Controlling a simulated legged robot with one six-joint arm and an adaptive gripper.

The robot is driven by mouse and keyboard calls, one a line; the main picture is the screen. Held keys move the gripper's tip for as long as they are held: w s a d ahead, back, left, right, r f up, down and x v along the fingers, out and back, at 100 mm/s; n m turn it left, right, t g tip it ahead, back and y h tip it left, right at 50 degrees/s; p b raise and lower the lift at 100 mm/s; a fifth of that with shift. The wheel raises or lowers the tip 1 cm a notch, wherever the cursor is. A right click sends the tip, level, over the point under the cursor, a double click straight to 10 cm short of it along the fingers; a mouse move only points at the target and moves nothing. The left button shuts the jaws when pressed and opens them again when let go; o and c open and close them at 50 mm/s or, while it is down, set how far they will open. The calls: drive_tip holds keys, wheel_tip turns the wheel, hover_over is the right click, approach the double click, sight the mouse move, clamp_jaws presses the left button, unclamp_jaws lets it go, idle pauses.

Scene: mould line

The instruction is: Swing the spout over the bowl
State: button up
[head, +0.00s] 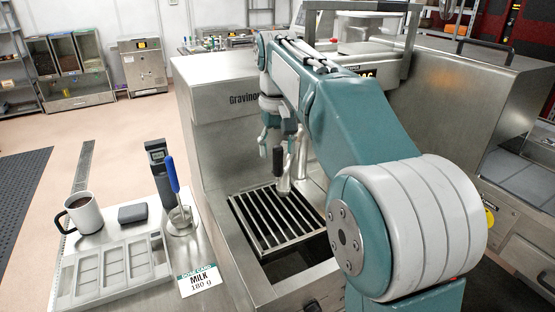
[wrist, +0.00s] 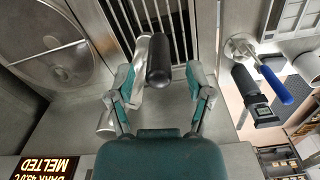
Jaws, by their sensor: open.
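The spout is a bent metal pipe (head: 284,178) with a black handle (head: 277,160), and its lower part stands over the slatted grate (head: 276,218). In the wrist view the black handle (wrist: 159,62) lies between my fingertips, with the metal spout (wrist: 139,60) beside and below it. My gripper (wrist: 160,82) is open, with a finger on either side and gaps to the handle.
A lit display (wrist: 45,168) reads MELTED. Machine walls surround the grate.

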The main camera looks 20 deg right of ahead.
sight(279, 171)
drive_tip(key=shift+f, duration=1.55)
clamp_jaws()
drive_tip(key=shift+d, duration=0.1)
